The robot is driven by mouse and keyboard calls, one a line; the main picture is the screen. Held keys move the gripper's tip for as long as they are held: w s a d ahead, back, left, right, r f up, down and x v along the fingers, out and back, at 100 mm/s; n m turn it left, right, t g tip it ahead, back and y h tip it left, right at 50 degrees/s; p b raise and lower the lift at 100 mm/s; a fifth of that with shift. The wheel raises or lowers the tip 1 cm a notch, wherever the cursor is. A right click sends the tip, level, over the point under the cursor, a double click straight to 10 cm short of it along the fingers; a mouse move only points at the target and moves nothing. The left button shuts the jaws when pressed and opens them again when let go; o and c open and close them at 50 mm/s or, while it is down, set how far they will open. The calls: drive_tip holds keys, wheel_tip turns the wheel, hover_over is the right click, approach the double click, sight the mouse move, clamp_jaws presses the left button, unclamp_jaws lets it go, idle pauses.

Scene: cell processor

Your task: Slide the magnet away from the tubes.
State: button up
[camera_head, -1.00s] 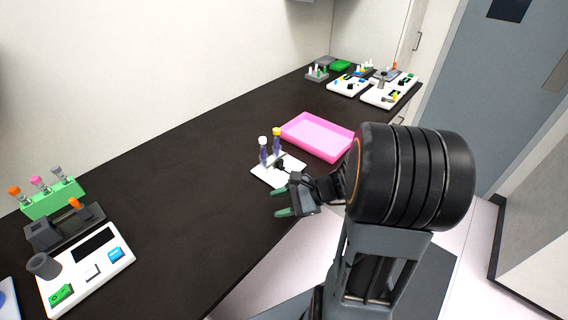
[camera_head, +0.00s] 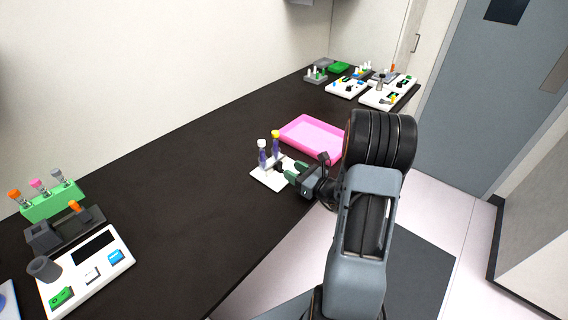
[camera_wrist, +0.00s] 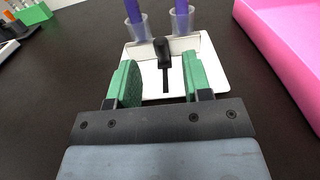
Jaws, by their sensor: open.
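Two tubes with purple contents stand upright in clear holders on a small white base (camera_head: 268,182). The left tube (camera_head: 262,155) has a white cap and the right tube (camera_head: 276,146) a yellow cap. In the wrist view, a black handle (camera_wrist: 163,58) stands up from a slot in the white base, in front of the holders; I take it for the magnet's slider. My gripper (camera_head: 290,171) is open at the near right side of the base. In the wrist view its green fingers (camera_wrist: 162,80) stand either side of the handle, apart from it.
A pink tray (camera_head: 312,137) lies just behind and right of the base. A white device (camera_head: 88,268) and a green tube rack (camera_head: 52,198) stand at the left. More instruments (camera_head: 388,92) stand at the far end. The dark counter (camera_head: 180,190) is clear between.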

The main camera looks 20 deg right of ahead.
sight(279, 166)
drive_tip(key=shift+x, duration=2.4)
clamp_jaws()
